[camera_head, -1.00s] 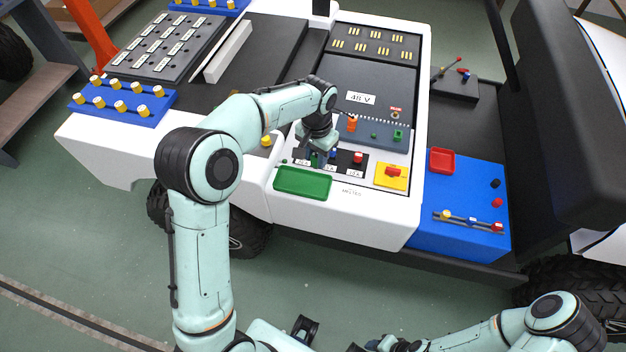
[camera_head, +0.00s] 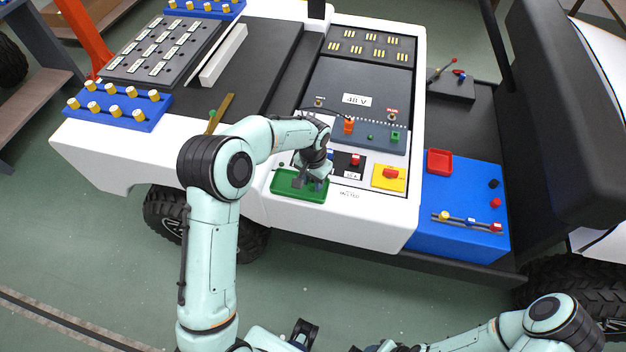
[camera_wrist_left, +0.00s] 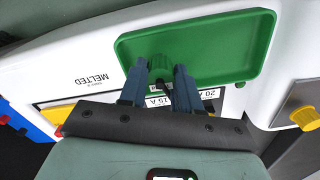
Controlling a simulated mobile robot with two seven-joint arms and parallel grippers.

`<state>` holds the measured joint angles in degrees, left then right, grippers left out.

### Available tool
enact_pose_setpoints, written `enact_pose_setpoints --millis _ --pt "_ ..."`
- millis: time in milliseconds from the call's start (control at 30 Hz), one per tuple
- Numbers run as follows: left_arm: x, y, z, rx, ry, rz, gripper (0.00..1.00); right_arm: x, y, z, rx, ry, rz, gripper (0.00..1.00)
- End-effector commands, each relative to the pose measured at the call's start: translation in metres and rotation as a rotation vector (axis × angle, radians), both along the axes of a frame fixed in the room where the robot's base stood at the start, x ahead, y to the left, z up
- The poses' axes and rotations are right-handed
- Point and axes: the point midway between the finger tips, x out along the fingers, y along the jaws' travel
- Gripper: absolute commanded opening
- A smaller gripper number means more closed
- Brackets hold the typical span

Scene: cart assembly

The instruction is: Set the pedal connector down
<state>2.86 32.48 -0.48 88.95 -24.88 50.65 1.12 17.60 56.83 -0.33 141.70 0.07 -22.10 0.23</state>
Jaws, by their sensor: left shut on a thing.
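My left gripper (camera_head: 308,184) is over the green tray (camera_head: 284,190) at the cart's front edge, fingers pointing down. In the left wrist view its two blue-grey fingers (camera_wrist_left: 160,75) are shut on a ribbed green part, the pedal connector (camera_wrist_left: 160,65), with a short black piece below it. The connector is seen against the inside of the green tray (camera_wrist_left: 225,40); whether it touches the tray floor cannot be told. In the head view the gripper and the matching green hide it. My right gripper is low at the bottom edge, and its fingers cannot be made out.
Right of the green tray are a red fuse knob (camera_head: 355,160) and a yellow plate with a red switch (camera_head: 390,174). Behind are an orange connector (camera_head: 349,125) and a green block (camera_head: 395,137). A red tray (camera_head: 439,161) sits on the blue panel (camera_head: 462,190).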

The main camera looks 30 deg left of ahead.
Motion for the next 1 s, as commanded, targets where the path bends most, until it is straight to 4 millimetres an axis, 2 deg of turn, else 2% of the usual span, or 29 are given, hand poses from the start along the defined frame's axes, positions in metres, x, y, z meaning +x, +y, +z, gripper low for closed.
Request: enact_pose_setpoints --millis 133,167,200,233,500,633,767,1000 --pt "0.000 0.000 -0.005 0.000 0.000 0.000 0.00 -0.001 0.000 -0.003 -0.001 0.002 0.000 0.47" --pt "0.000 0.000 -0.004 0.000 0.000 0.000 0.42 -0.001 0.000 -0.002 0.000 0.001 0.000 0.47" --pt "0.000 0.000 -0.003 0.000 0.000 0.000 0.55 -0.001 0.000 -0.002 0.000 0.001 0.000 0.47" --pt "0.000 0.000 -0.003 0.000 0.000 0.000 0.58 -0.001 0.000 -0.002 0.000 0.001 0.000 0.47" --pt "0.000 0.000 -0.002 0.000 0.000 0.000 0.58 -0.001 0.000 -0.002 0.000 0.001 0.000 0.47" --pt "0.001 0.000 0.007 0.000 -0.002 0.000 0.58 0.001 0.000 0.001 0.000 -0.001 0.000 0.47" --pt "0.001 0.000 0.030 -0.001 -0.005 0.002 0.58 0.001 0.000 0.002 0.000 -0.001 0.000 0.47" --pt "0.001 0.000 0.083 -0.001 -0.005 0.000 0.58 0.004 0.000 0.007 0.000 -0.004 0.000 0.47"
